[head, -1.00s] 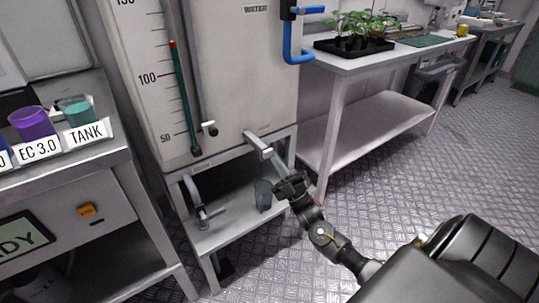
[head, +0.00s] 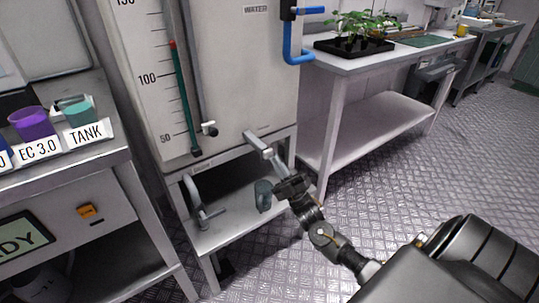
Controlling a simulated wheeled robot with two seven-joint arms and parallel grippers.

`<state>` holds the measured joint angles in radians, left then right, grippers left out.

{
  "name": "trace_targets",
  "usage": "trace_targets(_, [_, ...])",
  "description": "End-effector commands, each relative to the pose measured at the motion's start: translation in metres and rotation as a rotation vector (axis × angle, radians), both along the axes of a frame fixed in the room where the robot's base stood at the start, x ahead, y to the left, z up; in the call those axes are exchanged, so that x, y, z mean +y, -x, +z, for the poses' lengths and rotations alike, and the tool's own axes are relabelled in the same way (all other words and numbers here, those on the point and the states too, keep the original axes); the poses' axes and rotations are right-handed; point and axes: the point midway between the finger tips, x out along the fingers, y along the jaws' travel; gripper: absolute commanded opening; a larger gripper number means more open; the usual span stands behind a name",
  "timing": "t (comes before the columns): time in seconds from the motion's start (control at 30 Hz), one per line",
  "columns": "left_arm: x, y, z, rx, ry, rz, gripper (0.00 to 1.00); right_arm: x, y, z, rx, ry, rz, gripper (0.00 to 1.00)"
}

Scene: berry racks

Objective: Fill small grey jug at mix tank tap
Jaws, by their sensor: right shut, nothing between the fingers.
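The small grey jug (head: 263,197) is upright by the lower shelf under the mix tank (head: 226,80), low beneath the end of the square grey tap arm (head: 256,142). Its inside is too small to tell how full it is. My right gripper (head: 283,187) is shut and empty. It is just right of the jug in the picture, at the lower end of the tap arm; I cannot tell whether it touches either. My left gripper is not in view.
A second pipe with a valve (head: 206,212) stands left on the shelf (head: 232,224). A bench at left holds a purple cup (head: 29,122) and a teal cup (head: 77,111). A table (head: 400,56) with a seedling tray (head: 354,47) stands right.

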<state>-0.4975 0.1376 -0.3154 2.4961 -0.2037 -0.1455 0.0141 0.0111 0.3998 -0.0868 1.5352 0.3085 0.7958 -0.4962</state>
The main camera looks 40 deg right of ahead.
Motion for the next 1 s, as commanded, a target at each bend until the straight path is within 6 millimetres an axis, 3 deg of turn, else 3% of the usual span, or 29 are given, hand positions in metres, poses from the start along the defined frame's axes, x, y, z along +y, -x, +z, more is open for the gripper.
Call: trace_targets(1.0, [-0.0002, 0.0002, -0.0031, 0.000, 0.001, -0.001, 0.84, -0.0003, -0.0087, -0.0001, -0.001, 0.000, 0.000, 0.00])
